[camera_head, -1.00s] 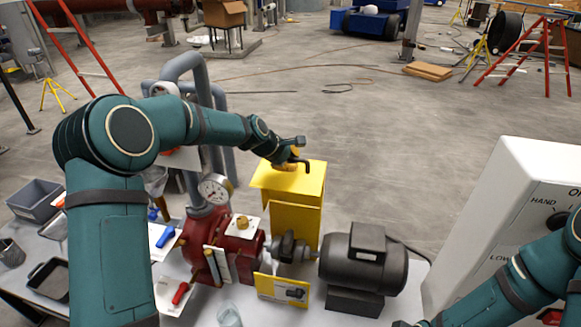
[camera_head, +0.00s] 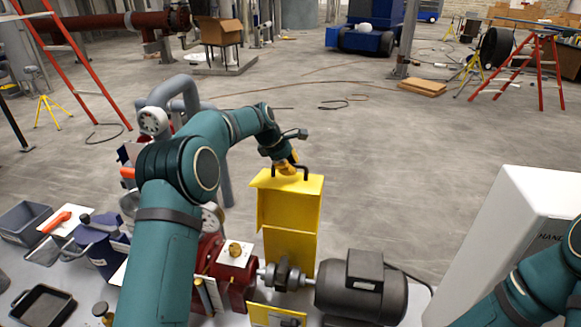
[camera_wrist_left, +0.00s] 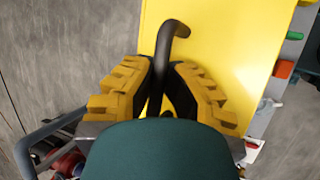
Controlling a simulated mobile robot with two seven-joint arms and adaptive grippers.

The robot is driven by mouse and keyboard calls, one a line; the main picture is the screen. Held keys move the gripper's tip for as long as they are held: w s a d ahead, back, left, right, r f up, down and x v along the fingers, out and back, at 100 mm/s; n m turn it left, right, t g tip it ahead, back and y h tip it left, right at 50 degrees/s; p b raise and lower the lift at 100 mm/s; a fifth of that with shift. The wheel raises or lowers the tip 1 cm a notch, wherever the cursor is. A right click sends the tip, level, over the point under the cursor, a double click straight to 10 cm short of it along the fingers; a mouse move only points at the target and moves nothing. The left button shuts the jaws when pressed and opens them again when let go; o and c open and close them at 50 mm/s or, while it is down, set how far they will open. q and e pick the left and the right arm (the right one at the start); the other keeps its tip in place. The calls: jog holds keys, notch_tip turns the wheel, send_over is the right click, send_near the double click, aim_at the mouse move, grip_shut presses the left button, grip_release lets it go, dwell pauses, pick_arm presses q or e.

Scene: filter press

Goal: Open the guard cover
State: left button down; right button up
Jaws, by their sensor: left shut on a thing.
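The yellow guard cover (camera_head: 287,207) stands raised and roughly upright behind the shaft coupling (camera_head: 287,275), which lies exposed between the red pump (camera_head: 227,270) and the dark motor (camera_head: 362,285). A black handle (camera_head: 305,173) is on the cover's top edge. My left gripper (camera_head: 287,168) is at that handle. In the left wrist view the yellow-padded fingers (camera_wrist_left: 160,90) are shut on the black handle (camera_wrist_left: 171,42), with the yellow cover (camera_wrist_left: 225,50) beyond. My right arm shows at the lower right, but its gripper is out of view.
A white control cabinet (camera_head: 510,235) stands at the right. Grey pipes (camera_head: 180,100) rise behind my left arm. A grey bin (camera_head: 27,222) and a black tray (camera_head: 42,308) are on the table at left. The floor behind the cover is open.

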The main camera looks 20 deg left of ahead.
pick_arm(q)
jog(key=shift+f, duration=0.2)
jog(key=c, duration=1)
grip_release()
jog(key=shift+r, duration=0.2)
jog(key=v, duration=1.1)
jog(key=shift+a+r, duration=0.25)
jog(key=shift+r, duration=0.1)
jog(key=shift+s, duration=0.1)
